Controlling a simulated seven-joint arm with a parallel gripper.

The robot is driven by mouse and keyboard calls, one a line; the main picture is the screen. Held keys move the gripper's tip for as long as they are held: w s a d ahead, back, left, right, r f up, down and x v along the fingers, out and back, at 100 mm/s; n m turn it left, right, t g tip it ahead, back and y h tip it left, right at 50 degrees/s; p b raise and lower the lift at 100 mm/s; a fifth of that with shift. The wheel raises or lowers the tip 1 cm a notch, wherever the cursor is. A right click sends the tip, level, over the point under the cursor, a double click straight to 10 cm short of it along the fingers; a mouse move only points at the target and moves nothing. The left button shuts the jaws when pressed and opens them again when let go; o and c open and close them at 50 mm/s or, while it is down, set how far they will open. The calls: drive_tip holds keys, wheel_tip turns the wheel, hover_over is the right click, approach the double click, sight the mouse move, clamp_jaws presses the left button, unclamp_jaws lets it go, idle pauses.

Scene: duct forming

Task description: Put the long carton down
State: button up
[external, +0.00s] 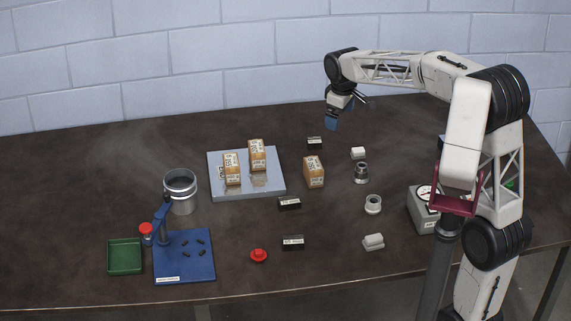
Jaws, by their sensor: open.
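Three tan cartons with white labels are in the external view. Two stand on a light grey plate (225,192): a left carton (232,169) and a right carton (257,155). A third carton (314,173) stands on the dark table just right of the plate. I cannot tell for sure which is the long carton. My gripper (343,113) is open, with a blue finger pad showing, and hangs over the back of the table. It appears empty and apart from all three cartons.
Small black label blocks (289,203), a metal cup (180,196), a blue stand with a red knob (184,258), a green tray (125,257) and a red button (259,255) are in front and left. Small white fittings (373,205) and a dial box (422,208) are right. The back left is clear.

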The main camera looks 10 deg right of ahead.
drive_tip(key=s+d+m+t, duration=0.1)
drive_tip(key=s+d+m, duration=0.3)
drive_tip(key=s+d, duration=0.75)
drive_tip(key=s+d+m, duration=0.3)
drive_tip(key=s+d, duration=0.5)
drive_tip(key=s, duration=0.6)
drive_tip(key=s+d+f+m, duration=0.1)
drive_tip(key=s+d+f, duration=0.1)
drive_tip(key=s, duration=0.3)
drive_tip(key=s+d+f+m, duration=0.2)
drive_tip(key=s, duration=0.3)
drive_tip(key=shift+s+f+t, duration=0.15)
drive_tip(key=shift+s+t, duration=0.15)
drive_tip(key=shift+s, duration=0.1)
